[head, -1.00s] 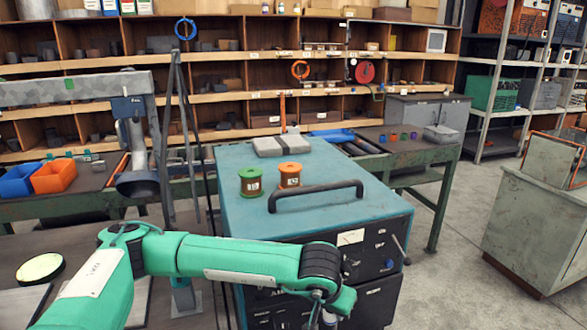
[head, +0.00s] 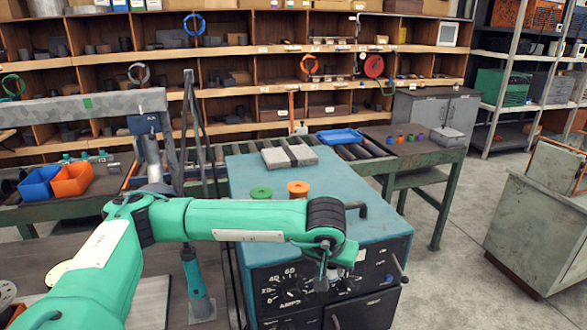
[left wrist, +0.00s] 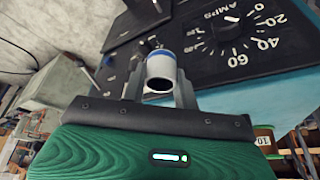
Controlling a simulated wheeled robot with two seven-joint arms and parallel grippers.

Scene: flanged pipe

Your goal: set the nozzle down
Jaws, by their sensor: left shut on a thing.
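The nozzle (left wrist: 162,70) is a short pale grey cylinder with a blue band, its open end facing the camera in the left wrist view. My left gripper (left wrist: 160,84) is shut on it, with a grey finger on each side. In the head view my left gripper (head: 322,275) hangs below the wrist, in front of the welding machine's dial panel. The nozzle is too small and covered to make out there. In the wrist view the nozzle is held near the black panel, with no support visible under it. My right gripper is in neither view.
The teal welding machine (head: 240,187) carries a green spool (head: 261,193), an orange spool (head: 298,188) and a handle partly hidden by my arm. A roller conveyor (head: 350,151) and green workbench (head: 430,158) stand behind. A dark table lies at lower left.

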